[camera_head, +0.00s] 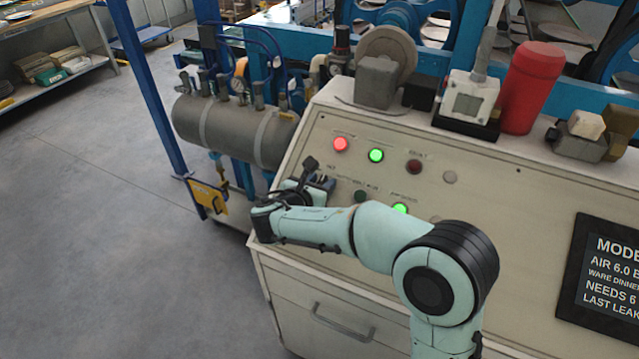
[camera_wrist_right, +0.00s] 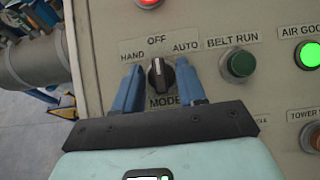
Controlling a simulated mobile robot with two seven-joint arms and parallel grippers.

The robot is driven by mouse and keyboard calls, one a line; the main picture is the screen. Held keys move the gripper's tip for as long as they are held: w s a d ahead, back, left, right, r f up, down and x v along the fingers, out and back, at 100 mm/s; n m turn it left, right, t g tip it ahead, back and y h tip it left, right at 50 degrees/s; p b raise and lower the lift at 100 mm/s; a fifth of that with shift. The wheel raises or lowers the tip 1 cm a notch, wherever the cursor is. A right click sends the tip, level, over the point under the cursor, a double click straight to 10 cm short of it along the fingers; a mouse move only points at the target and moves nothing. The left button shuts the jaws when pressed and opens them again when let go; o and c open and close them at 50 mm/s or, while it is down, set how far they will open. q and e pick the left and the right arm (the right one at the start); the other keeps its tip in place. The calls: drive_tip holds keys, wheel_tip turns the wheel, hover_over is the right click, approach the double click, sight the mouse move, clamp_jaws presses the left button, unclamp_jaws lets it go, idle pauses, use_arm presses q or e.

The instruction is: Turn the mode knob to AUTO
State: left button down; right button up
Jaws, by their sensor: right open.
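The mode knob (camera_wrist_right: 157,77) is a small black knob with a pale pointer line on the cream panel, in the right wrist view. Its pointer points up toward OFF, between the HAND label on the left and the AUTO label (camera_wrist_right: 186,48) on the right. My right gripper (camera_wrist_right: 159,70) is open, with one blue finger on each side of the knob and a visible gap to each. In the head view my right gripper (camera_head: 318,178) is at the panel's left part and hides the knob. My left gripper is not in view.
The green belt run button (camera_wrist_right: 238,64) is right of the knob. A red lamp (camera_head: 340,144) and green lamp (camera_head: 376,155) are above it in the head view. A red canister (camera_head: 531,87) stands on the cabinet top. Open floor lies to the left.

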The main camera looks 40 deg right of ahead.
drive_tip(key=c, duration=0.7)
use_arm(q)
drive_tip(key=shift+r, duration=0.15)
use_arm(e)
drive_tip(key=m+g+p, duration=0.1)
drive_tip(key=m+p, duration=0.1)
drive_tip(key=m, duration=0.1)
drive_tip(key=shift+w+a+r+g+h, duration=0.1)
drive_tip(key=shift+w+r+g+h, duration=0.05)
drive_tip(key=shift+g+h, duration=0.25)
drive_tip(key=m+g+p, duration=0.2)
drive_tip(key=m, duration=0.1)
drive_tip(key=shift+w+r, duration=0.1)
use_arm(q)
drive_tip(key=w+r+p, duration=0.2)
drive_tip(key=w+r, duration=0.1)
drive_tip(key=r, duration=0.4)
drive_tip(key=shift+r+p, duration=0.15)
drive_tip(key=shift+p, duration=0.25)
use_arm(e)
drive_tip(key=shift+w+m+g, duration=0.1)
drive_tip(key=shift+m+g, duration=1.2)
drive_tip(key=shift+m, duration=1)
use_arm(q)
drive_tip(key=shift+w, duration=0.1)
